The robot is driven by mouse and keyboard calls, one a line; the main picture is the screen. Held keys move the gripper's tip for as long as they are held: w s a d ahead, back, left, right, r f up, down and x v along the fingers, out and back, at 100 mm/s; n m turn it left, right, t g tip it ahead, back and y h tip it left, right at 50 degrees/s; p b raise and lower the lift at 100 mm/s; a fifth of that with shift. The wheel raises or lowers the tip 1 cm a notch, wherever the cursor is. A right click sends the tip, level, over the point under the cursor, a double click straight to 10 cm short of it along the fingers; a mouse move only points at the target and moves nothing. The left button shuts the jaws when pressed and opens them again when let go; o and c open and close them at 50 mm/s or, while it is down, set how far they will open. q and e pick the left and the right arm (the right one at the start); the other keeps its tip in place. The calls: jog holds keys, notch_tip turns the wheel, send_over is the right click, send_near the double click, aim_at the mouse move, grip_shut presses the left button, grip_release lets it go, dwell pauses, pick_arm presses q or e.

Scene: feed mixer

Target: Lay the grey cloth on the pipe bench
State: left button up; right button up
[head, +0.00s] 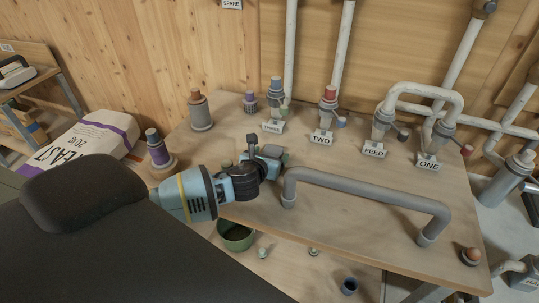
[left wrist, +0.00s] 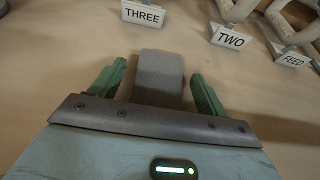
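The grey cloth shows as a small folded grey block (left wrist: 160,75) between the fingers of my left gripper (left wrist: 157,80). Narrow gaps show between the block and both fingers, so the gripper looks open around it. In the head view the left gripper (head: 264,160) is low over the pipe bench (head: 345,232), near its left front part, and the grey cloth (head: 272,151) is at its fingertips. The cloth appears to rest on the bench top; its underside is hidden. My right gripper is in neither view.
A grey bent pipe handle (head: 365,190) stands right of the gripper. Valves with THREE (head: 272,127), TWO (head: 321,137), FEED (head: 373,149) and ONE (head: 428,162) labels line the back. A purple-banded fitting (head: 158,150) stands left. A green bowl (head: 236,236) sits below the front edge.

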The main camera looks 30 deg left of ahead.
pick_arm(q)
jog(key=shift+s+r, duration=0.15)
jog(key=shift+r, duration=0.15)
jog(key=p+v, duration=0.1)
jog(key=v, duration=1)
jog(key=shift+p, duration=0.3)
jog(key=shift+s+d, duration=0.15)
jog(key=shift+s, duration=0.2)
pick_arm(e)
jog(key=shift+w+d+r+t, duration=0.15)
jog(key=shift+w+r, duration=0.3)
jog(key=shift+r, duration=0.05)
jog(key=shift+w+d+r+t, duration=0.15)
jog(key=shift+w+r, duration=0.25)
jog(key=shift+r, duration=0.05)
pick_arm(q)
jog(key=shift+s, duration=0.15)
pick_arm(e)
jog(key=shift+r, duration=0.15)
